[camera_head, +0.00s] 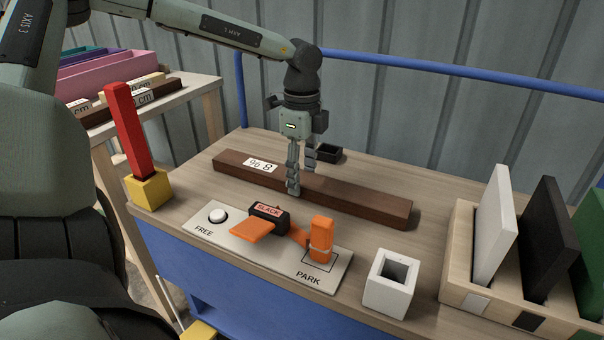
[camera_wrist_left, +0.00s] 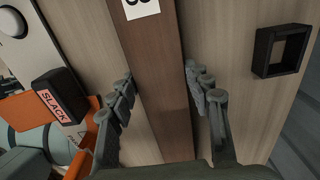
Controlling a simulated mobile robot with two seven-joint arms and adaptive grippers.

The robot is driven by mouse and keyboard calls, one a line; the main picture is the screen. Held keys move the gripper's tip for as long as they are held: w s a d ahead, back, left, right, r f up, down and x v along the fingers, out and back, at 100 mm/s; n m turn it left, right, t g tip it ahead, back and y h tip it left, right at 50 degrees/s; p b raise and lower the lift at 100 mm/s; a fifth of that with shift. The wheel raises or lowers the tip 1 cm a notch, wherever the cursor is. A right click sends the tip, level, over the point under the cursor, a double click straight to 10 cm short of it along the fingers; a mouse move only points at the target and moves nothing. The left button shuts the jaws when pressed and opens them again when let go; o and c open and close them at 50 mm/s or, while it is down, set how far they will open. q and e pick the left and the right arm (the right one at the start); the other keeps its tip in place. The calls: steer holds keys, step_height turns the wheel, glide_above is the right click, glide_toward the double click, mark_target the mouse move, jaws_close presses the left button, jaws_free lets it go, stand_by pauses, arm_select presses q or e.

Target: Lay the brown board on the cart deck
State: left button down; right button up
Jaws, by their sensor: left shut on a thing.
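The brown board (camera_head: 355,198) is a long dark beam with a white number label near its left end. It lies flat, or nearly so, along the light wood cart deck (camera_head: 445,192); I cannot tell any small gap beneath it. My left gripper (camera_head: 302,180) points down over the board's middle and is shut on it, one finger on each long side. In the left wrist view the board (camera_wrist_left: 156,55) runs between the two fingers (camera_wrist_left: 160,82), with part of its label at the top edge. My right gripper is not in view.
In front of the board are a FREE/PARK panel (camera_head: 335,268) with an orange lever (camera_head: 320,240) and a white square holder (camera_head: 389,284). A small black open box (camera_head: 328,154) sits behind. A red post (camera_head: 127,130) stands left, a panel rack (camera_head: 460,245) right.

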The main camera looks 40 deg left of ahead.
mark_target(302, 177)
arm_select(q)
steer(key=c, duration=0.7)
jaws_free()
steer(key=shift+r, duration=0.25)
step_height(302, 177, up, 12)
steer(key=p, duration=0.1)
steer(key=shift+f, duration=0.2)
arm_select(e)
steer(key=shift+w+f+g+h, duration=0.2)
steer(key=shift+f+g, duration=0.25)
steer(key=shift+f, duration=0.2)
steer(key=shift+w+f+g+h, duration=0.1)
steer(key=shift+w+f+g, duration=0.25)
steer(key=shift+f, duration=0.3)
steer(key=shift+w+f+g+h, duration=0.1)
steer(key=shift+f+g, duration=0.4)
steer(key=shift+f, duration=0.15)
